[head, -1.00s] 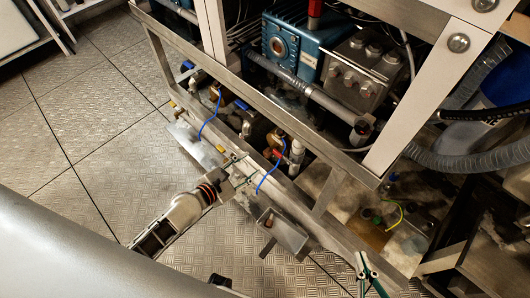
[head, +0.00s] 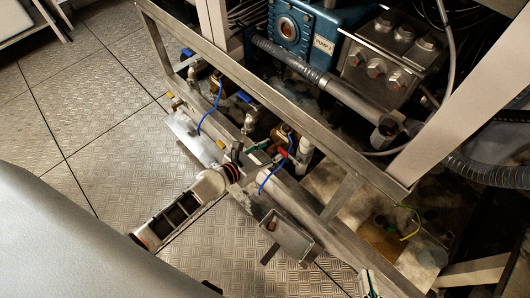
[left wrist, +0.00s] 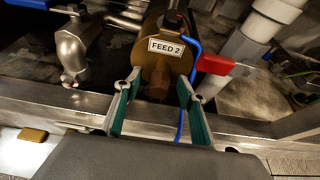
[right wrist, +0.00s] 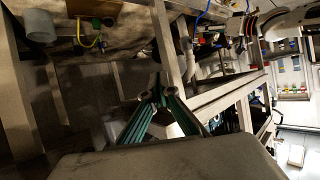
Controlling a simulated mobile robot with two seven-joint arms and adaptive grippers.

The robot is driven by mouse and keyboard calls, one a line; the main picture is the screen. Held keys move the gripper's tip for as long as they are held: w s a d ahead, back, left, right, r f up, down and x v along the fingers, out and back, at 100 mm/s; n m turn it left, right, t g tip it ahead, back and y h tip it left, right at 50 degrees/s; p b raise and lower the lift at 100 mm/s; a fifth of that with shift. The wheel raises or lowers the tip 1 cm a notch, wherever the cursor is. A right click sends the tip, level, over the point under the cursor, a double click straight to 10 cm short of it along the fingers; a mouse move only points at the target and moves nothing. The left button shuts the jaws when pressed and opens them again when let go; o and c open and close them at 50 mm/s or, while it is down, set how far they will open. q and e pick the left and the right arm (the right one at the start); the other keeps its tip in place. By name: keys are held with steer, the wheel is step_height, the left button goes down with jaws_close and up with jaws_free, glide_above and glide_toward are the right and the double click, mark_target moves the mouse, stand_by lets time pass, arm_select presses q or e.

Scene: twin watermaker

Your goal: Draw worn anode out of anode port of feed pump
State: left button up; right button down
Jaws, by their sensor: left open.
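The feed pump (left wrist: 165,27) is a brass cylinder labelled FEED 2 in the left wrist view. It shows small behind the lower rail in the head view (head: 283,133). The worn anode (left wrist: 157,84) appears as a brown hex-shaped end at the near face of the pump, below the label. It covers the anode port. My left gripper (left wrist: 158,82) is open, one teal-padded finger on each side of the hex end, with visible gaps. My right gripper (right wrist: 166,92) looks shut and empty, away from the pump; its tips show at the bottom of the head view (head: 368,275).
A blue wire (left wrist: 189,65) runs down close by the right finger of my left gripper. A red valve handle (left wrist: 213,64) and a white pipe (left wrist: 244,45) stand to the right. A steel frame rail (left wrist: 70,100) crosses below. An open metal box (head: 290,236) hangs outside the frame.

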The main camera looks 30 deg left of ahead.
arm_select(q)
steer(key=shift+w+d+f, duration=0.2)
steer(key=shift+w+f, duration=0.15)
steer(key=shift+w, duration=0.15)
steer(key=shift+w+r, duration=0.1)
steer(key=shift+w, duration=0.05)
jaws_close()
steer(key=c, duration=0.9)
jaws_free()
jaws_close()
steer(key=shift+s+a, duration=0.35)
steer(key=shift+s, duration=0.55)
steer(key=shift+s+a, duration=0.3)
steer(key=shift+s, duration=0.6)
steer(key=shift+s+a, duration=0.3)
steer(key=shift+s, duration=0.65)
arm_select(e)
steer(key=shift+w+a+r, duration=0.15)
steer(key=shift+w+r, duration=0.15)
steer(key=shift+r, duration=0.15)
